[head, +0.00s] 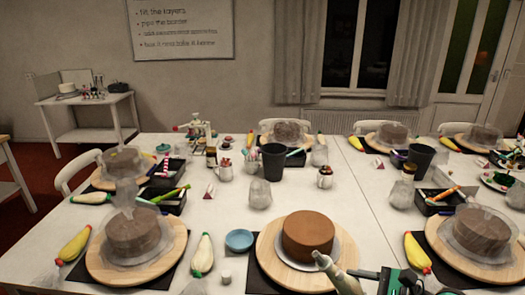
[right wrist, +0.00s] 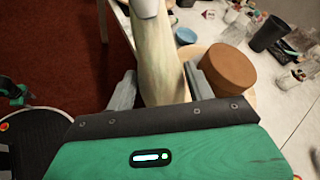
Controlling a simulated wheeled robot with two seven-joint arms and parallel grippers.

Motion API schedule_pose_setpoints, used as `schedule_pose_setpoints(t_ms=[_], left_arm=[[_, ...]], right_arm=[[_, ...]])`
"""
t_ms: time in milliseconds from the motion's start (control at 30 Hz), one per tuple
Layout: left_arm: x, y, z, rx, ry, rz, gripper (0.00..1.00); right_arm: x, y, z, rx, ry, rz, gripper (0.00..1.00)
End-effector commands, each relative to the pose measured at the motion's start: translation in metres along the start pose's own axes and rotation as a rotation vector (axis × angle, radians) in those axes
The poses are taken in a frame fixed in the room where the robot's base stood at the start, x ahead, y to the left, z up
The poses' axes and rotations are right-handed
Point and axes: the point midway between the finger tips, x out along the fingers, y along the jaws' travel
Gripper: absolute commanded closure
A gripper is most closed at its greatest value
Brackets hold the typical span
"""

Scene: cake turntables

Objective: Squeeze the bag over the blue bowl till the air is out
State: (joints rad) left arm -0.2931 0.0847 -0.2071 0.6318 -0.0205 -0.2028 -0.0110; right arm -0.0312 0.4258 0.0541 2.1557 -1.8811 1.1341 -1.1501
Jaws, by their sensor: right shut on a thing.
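My right gripper (right wrist: 160,82) is shut on a pale cream piping bag (right wrist: 158,55), with one finger on each side of it. In the head view the bag (head: 343,277) shows at the bottom, its grey tip pointing up and left over the front right of the wooden turntable (head: 270,262). The small blue bowl (head: 239,240) stands on the table left of that turntable, apart from the bag's tip. The bowl also shows in the right wrist view (right wrist: 186,36), beyond and right of the bag. The bowl's inside looks empty.
A bare brown cake (head: 308,236) stands on the turntable. A small white pot (head: 225,277) stands in front of the bowl. Another piping bag (head: 202,255) lies left of the bowl. A covered cake (head: 133,233) stands further left.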

Motion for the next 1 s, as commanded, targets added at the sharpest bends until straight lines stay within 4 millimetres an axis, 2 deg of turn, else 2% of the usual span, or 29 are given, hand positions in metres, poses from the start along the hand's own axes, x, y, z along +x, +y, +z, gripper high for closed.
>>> schedule_pose_setpoints(t_ms=[33, 167, 433, 800, 833, 900, 1000], left_arm=[[-0.0001, 0.0028, 0.0074, -0.020, -0.017, 0.004, 0.46], [-0.0002, 0.0052, 0.0156, -0.042, -0.037, 0.008, 0.46], [-0.0002, 0.0050, 0.0156, -0.041, -0.036, 0.008, 0.46], [-0.0002, 0.0050, 0.0150, -0.040, -0.035, 0.008, 0.46], [-0.0002, 0.0051, 0.0149, -0.040, -0.035, 0.008, 0.48], [-0.0002, 0.0052, 0.0148, -0.040, -0.035, 0.008, 0.62], [-0.0002, 0.0062, 0.0145, -0.040, -0.035, 0.009, 0.64]], right_arm=[[-0.0013, -0.0004, -0.0002, 0.001, 0.000, -0.002, 0.55], [-0.0011, 0.0006, -0.0020, 0.012, 0.016, -0.018, 0.55], [0.0042, 0.0032, -0.0066, 0.091, 0.124, -0.172, 0.55], [-0.0016, -0.0001, -0.0011, 0.161, 0.182, -0.370, 0.55], [-0.0018, -0.0003, -0.0007, 0.163, 0.182, -0.375, 0.55], [-0.0024, -0.0007, -0.0006, 0.164, 0.184, -0.382, 0.55], [-0.0024, -0.0009, -0.0007, 0.164, 0.184, -0.383, 0.55]])
